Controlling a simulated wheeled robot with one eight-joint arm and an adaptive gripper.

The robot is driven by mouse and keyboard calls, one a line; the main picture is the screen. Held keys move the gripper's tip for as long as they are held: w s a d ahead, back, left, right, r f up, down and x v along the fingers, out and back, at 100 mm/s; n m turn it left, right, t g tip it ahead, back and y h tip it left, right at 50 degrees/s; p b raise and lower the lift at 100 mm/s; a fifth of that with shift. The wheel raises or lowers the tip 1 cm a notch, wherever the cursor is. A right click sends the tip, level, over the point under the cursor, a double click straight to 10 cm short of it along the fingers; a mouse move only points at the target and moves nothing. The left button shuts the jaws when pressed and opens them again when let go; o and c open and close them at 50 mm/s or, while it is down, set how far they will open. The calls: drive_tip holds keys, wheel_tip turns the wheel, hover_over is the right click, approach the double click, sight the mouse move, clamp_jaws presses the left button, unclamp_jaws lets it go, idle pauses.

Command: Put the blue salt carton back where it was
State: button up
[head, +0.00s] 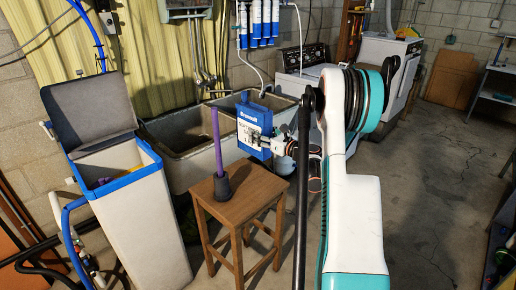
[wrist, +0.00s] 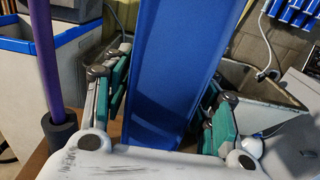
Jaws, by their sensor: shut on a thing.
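The blue salt carton (head: 252,122) with a white label is held upright in my gripper (head: 270,144), in front of the double sink. It looks to be above the back right part of the wooden stool (head: 247,188); whether it touches the stool top is hidden. In the wrist view the carton's blue side (wrist: 175,70) fills the space between the two green-padded fingers (wrist: 168,105). The fingers are shut on it from both sides.
A purple stick in a dark base (head: 222,187) stands on the stool's left part. The water softener tank (head: 140,225), lid open, is at left. The double sink (head: 185,135) is behind the stool. White machines (head: 300,72) stand behind right.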

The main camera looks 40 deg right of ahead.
wheel_tip(320, 180, down, 17)
drive_tip(key=b, duration=0.5)
drive_tip(key=shift+f+b, duration=0.15)
drive_tip(key=shift+b, duration=0.25)
drive_tip(key=o, duration=1.5)
drive_tip(key=shift+f, duration=0.15)
drive_tip(key=s, duration=1.2)
drive_tip(key=shift+d+p, duration=0.35)
drive_tip(key=shift+d, duration=0.05)
